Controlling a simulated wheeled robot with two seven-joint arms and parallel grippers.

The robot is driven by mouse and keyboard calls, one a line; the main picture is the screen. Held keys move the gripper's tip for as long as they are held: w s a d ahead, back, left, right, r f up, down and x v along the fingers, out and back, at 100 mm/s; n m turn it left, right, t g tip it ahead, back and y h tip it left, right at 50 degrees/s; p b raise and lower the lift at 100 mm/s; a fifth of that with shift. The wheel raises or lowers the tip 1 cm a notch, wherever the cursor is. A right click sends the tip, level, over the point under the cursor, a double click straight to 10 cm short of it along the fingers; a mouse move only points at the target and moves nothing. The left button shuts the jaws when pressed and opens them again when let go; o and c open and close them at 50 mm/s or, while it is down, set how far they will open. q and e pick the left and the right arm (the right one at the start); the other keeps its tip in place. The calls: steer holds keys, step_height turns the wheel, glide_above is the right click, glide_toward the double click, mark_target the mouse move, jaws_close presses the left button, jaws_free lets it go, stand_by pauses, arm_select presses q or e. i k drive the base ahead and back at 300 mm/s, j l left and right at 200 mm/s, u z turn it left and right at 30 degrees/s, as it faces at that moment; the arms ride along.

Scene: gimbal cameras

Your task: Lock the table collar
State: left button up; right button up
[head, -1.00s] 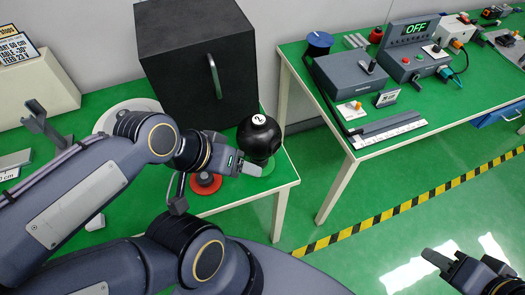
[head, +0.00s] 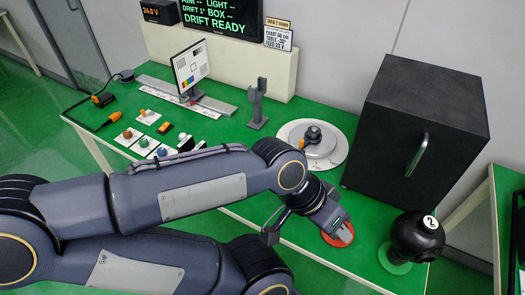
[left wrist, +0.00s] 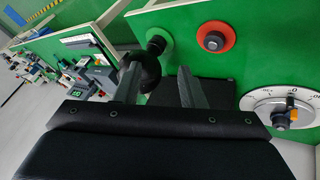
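The round white dial table (head: 341,151) lies on the green bench left of the black box, with a dark knob (head: 314,134) at its centre and a small orange tab (head: 302,144) beside it. I cannot tell whether the collar is locked. The dial also shows at the right of the left wrist view (left wrist: 250,102), with its scale and orange tab (left wrist: 291,103). My left gripper (head: 339,226) hangs over the red disc, in front of and apart from the dial. Its two fingers (left wrist: 160,85) stand apart with nothing held between them. My right gripper is out of view.
A black box (head: 390,140) with a handle stands right of the dial. A black ball marked 2 (head: 414,240) sits on a green disc. The red disc (head: 348,233) lies near the front edge. A grey upright bracket (head: 257,105) stands left of the dial.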

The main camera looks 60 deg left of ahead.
mark_target(303, 143)
steer(key=u, duration=1.75)
